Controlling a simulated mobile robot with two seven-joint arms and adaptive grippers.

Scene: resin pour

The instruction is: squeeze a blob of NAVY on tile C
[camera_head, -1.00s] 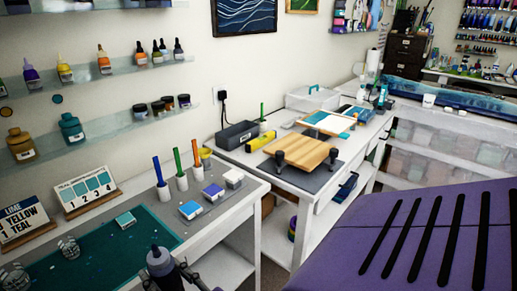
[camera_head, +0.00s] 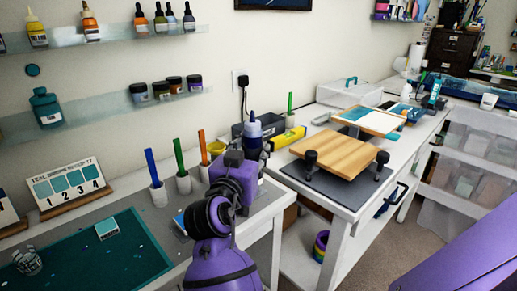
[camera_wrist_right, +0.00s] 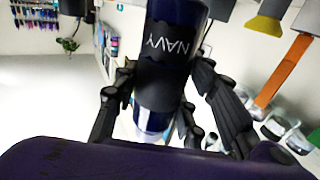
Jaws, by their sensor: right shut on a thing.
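My right gripper (camera_wrist_right: 165,100) is shut on a dark navy bottle with a NAVY label (camera_wrist_right: 168,50). My purple arm and wrist cover much of that end. Only a sliver of a blue-and-white tile (camera_head: 180,222) shows beside the arm; the other tiles there are hidden. No letter is readable, so I cannot tell which is tile C. My left gripper is not in view.
A teal mat (camera_head: 75,262) with a small teal tile (camera_head: 107,228) lies at left. Blue, green and orange sticks stand in white holders (camera_head: 158,196) behind the tiles. A numbered sample card (camera_head: 68,186) stands at left. A wooden board (camera_head: 340,152) is on the farther table.

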